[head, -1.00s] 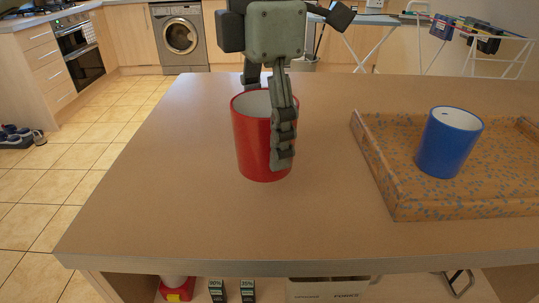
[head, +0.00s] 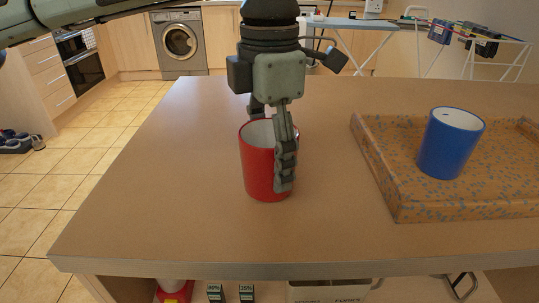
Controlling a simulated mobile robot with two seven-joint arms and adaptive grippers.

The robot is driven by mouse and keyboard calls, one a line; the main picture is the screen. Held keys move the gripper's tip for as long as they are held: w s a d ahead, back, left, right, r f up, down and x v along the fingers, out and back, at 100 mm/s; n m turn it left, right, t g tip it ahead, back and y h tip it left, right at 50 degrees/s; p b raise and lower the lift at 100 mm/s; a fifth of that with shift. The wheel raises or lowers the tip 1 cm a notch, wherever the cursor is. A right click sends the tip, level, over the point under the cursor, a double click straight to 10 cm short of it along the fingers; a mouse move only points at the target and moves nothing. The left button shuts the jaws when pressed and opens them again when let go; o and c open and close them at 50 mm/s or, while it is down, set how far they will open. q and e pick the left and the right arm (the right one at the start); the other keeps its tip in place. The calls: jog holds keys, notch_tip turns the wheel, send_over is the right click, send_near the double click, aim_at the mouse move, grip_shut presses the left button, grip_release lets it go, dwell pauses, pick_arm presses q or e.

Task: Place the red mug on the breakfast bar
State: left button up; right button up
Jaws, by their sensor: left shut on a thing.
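The red mug (head: 260,170) is upright over the left-middle part of the breakfast bar (head: 170,200), with its base at or very near the bar top; I cannot tell if it touches. My left gripper (head: 272,152) comes down from above and is shut on the red mug. One finger lies against the mug's near right side; the other is partly hidden at the far rim. My right gripper is not in view.
A speckled orange tray (head: 415,207) with raised edges stands on the right of the bar, with a blue mug (head: 450,145) in it. The bar is bare left of the red mug and between it and the tray. Several small items show on a shelf below the front edge.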

pick_arm(q)
jog(key=o, duration=1.4)
jog(key=shift+f, duration=0.1)
notch_tip(320, 180, up, 12)
jog(key=shift+r, duration=0.2)
